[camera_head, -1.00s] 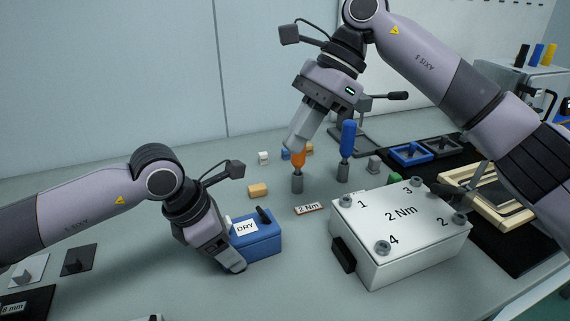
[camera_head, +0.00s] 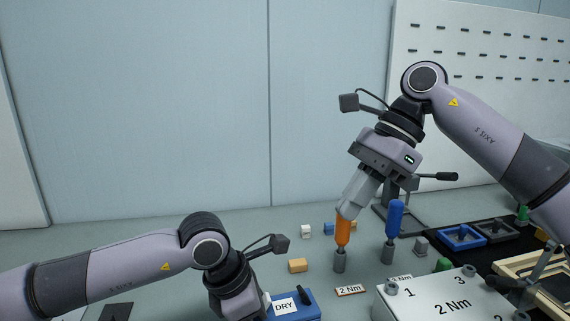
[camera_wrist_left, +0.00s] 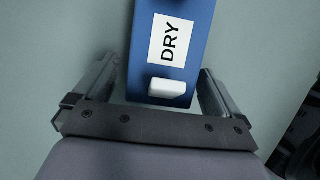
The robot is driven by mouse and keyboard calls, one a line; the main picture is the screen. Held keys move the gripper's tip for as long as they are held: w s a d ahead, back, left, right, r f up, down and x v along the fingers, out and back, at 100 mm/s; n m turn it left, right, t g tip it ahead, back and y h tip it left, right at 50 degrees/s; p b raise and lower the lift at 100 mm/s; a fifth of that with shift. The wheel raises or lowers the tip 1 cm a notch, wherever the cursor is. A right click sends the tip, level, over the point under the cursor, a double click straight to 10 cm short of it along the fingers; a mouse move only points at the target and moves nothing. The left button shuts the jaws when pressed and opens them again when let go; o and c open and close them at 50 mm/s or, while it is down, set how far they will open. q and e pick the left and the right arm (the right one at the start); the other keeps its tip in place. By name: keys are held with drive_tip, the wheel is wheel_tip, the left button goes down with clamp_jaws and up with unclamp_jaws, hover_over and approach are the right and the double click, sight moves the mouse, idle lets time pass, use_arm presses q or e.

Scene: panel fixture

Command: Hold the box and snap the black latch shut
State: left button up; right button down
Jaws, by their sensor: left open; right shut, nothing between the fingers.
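The blue box (camera_head: 311,313) with a white DRY label sits on the table at the bottom of the head view, cut off by the lower edge. Its black latch (camera_head: 304,294) sticks up at a tilt from the top. In the left wrist view the box (camera_wrist_left: 197,45) shows its label and a white block on the near end. My left gripper (camera_wrist_left: 157,80) is open, with one finger on each side of that end and gaps visible. My right gripper (camera_head: 346,211) is shut and empty, at the top of the orange-handled driver (camera_head: 342,232), well away from the latch; contact is unclear.
A blue-handled driver (camera_head: 394,218) stands right of the orange one. A white 2 Nm box (camera_head: 440,301) is at lower right. A tan block (camera_head: 298,265) and a 2 Nm tag (camera_head: 351,290) lie behind the blue box. Blue and black trays (camera_head: 460,237) are farther right.

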use_arm(q)
drive_tip(key=s+a+f+v, duration=0.1)
drive_tip(key=a+v, duration=0.2)
drive_tip(key=v, duration=1.3)
drive_tip(key=shift+p, duration=0.4)
